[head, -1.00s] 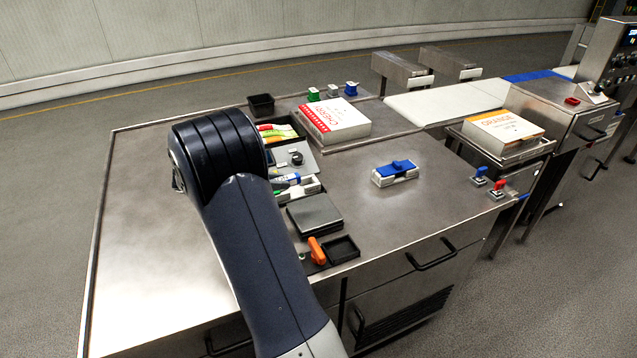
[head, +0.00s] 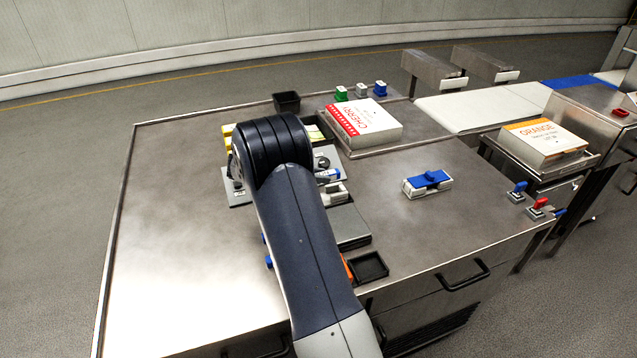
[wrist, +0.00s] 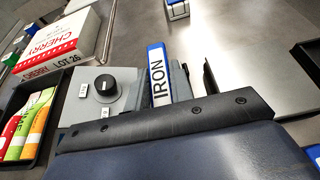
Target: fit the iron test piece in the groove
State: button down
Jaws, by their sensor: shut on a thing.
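The iron test piece (wrist: 158,76) shows in the wrist view as a white face with blue edges, lettered IRON. It stands out past the dark edge of my gripper (wrist: 188,92), which is shut on it; the grip itself is mostly hidden. A thin dark finger rises just right of the piece. I cannot make out the groove for certain; a grey panel (wrist: 75,108) with a black knob lies beside the piece.
A cherry carton (head: 363,122) stands behind the panel, with a black bin (head: 287,102) left of it. A blue-and-white block (head: 427,184) sits on the open right part of the table. A grey pad (head: 350,228) and black tray (head: 370,267) lie in front. The left table is clear.

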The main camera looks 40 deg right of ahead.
jog(key=shift+f, duration=1.25)
jog(key=shift+f, duration=0.55)
jog(key=c, duration=1.3)
grip_release()
jog(key=shift+f, duration=0.1)
jog(key=shift+o, duration=0.2)
jog(key=shift+r, duration=0.35)
jog(key=v, duration=1.2)
jog(key=shift+w+r+b, duration=0.1)
jog(key=shift+r+b, duration=0.15)
jog(key=shift+b, duration=0.1)
